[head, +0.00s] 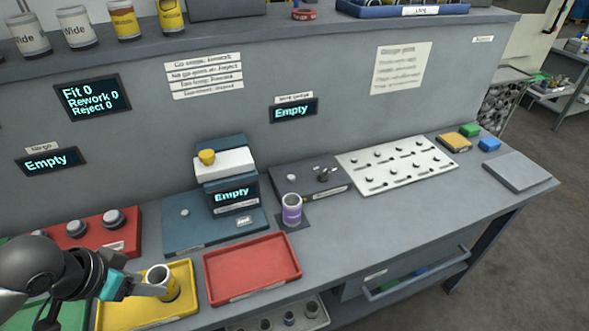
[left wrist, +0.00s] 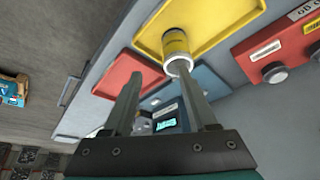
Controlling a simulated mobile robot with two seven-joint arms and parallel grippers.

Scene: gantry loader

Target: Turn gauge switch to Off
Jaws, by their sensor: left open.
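A gauge unit (head: 228,190) with an "Empty" screen stands on a blue base at mid-bench, with a yellow knob (head: 207,157) on its white top. To its right is a dark panel (head: 290,178) with small black controls (head: 323,175). I cannot read which of these is the gauge switch or its setting. My left gripper (head: 148,289) is open over the yellow tray (head: 130,314), well left of the gauge. My right gripper is out of view.
A red tray (head: 252,269) lies in front of the gauge. A purple-banded cylinder (head: 292,211) stands before the dark panel. A red block with knobs (head: 100,232) is behind the yellow tray.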

